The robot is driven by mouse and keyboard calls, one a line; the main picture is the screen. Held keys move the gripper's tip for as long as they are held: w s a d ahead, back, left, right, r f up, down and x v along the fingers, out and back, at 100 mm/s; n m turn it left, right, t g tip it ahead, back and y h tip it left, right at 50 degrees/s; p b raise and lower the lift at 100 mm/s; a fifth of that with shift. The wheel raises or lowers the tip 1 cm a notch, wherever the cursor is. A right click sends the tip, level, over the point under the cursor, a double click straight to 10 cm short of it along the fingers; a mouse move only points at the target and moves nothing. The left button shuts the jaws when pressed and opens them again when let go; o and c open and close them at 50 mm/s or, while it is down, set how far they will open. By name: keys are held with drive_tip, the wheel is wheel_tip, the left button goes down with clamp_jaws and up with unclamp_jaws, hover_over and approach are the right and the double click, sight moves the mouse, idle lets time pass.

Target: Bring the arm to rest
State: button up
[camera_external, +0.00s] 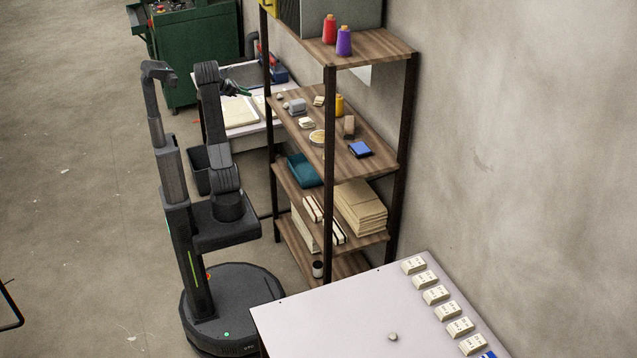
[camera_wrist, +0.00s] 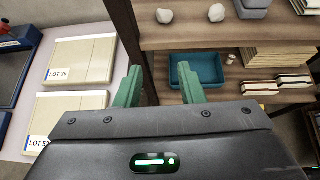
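My arm (camera_external: 213,120) stands raised on my mobile base, beside the shelf unit and in front of a white table. In the wrist view my gripper (camera_wrist: 160,84) shows two green fingers set apart with nothing between them. It points toward the gap between the white table (camera_wrist: 97,28) and the wooden shelves. Two pale, flat items lie on that table, one labelled LOT 36 (camera_wrist: 80,62) and one with a partly hidden LOT label (camera_wrist: 72,113). The gripper touches neither of them.
The shelf unit (camera_external: 329,170) stands close to the right of my arm, holding thread spools, a teal bin (camera_wrist: 197,70) and folded stacks. A pale table (camera_external: 330,315) with a row of labelled blocks is at front right. Open floor lies left.

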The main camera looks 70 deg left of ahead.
drive_tip(key=w+d+r+n+y+p, duration=0.1)
drive_tip(key=w+r+n+y+p, duration=0.15)
drive_tip(key=w, duration=0.55)
drive_tip(key=w+d+r+n+y+p, duration=0.1)
drive_tip(key=w+r+n+y+p, duration=0.1)
drive_tip(key=w+p, duration=0.35)
drive_tip(key=s+f+b, duration=0.4)
drive_tip(key=s+f, duration=0.1)
drive_tip(key=f, duration=0.4)
drive_tip(key=shift+s+a+f+m+h, duration=0.15)
drive_tip(key=shift+s+a+m+h, duration=0.2)
drive_tip(key=shift+s+m, duration=0.1)
idle(0.4)
